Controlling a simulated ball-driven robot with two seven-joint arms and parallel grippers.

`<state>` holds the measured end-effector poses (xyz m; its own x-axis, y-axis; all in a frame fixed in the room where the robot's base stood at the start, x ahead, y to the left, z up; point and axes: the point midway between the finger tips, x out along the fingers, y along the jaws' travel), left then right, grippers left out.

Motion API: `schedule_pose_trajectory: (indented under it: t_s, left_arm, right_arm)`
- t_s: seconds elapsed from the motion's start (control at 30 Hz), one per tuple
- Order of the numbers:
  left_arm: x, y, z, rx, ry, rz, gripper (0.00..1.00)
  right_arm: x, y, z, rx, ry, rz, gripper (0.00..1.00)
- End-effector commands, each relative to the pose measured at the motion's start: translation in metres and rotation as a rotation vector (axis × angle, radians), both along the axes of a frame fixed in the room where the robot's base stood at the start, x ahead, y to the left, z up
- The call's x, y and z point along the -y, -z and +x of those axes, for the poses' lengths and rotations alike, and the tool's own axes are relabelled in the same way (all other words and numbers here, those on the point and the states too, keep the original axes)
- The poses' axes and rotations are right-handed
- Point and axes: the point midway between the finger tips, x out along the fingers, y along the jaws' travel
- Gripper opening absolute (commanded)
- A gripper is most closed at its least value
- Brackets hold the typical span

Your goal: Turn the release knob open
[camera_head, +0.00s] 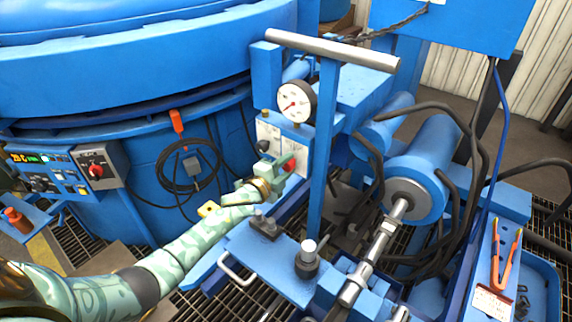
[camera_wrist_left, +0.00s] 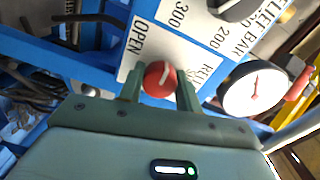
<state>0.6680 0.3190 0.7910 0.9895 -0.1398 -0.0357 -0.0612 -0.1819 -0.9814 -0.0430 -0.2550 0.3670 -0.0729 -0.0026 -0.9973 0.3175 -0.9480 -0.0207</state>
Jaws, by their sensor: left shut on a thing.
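The red release knob (camera_wrist_left: 160,78) is on a white label plate (camera_wrist_left: 150,45) in the left wrist view. It is round with a short white mark on its face. The word OPEN is printed to its left, and another word to its right is partly hidden. My left gripper (camera_wrist_left: 160,90) is shut on the knob, one green finger on each side. In the head view, my left arm reaches in from the left, and the gripper (camera_head: 284,167) is at the panel, with a bit of the red knob (camera_head: 290,165) showing. My right gripper is out of view.
A black relief knob (camera_head: 263,146) sits close to the gripper, beside the white pressure gauge (camera_head: 296,101). A tall blue T-handled lever (camera_head: 323,150) stands just right of the gripper. Black hoses and a cylinder (camera_head: 425,165) are further right.

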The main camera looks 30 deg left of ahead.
Motion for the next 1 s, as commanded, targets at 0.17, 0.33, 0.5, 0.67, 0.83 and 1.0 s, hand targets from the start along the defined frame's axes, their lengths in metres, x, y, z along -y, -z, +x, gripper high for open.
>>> schedule_pose_trajectory:
  t_s: [0.17, 0.33, 0.5, 0.67, 0.83, 1.0]
  left_arm:
    - [-0.0016, 0.0013, -0.0003, -0.011, -0.004, -0.044, 0.11]
    - [-0.0015, 0.0019, -0.0004, -0.013, -0.003, -0.061, 0.11]
    - [-0.0016, 0.0023, -0.0005, -0.014, -0.003, -0.063, 0.11]
    - [-0.0016, 0.0024, -0.0006, -0.014, -0.003, -0.062, 0.11]
    - [-0.0011, 0.0019, -0.0005, -0.013, -0.002, -0.061, 0.55]
    - [-0.0006, 0.0011, -0.0003, -0.012, -0.001, -0.062, 0.55]
  right_arm:
    - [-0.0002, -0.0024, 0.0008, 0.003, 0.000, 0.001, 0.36]
    - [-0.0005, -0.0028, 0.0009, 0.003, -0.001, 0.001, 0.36]
    - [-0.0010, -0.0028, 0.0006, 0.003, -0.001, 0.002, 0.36]
    - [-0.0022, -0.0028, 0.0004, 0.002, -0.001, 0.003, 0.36]
    - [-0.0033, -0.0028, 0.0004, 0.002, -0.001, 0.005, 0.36]
    - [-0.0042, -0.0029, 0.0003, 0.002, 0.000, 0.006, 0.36]
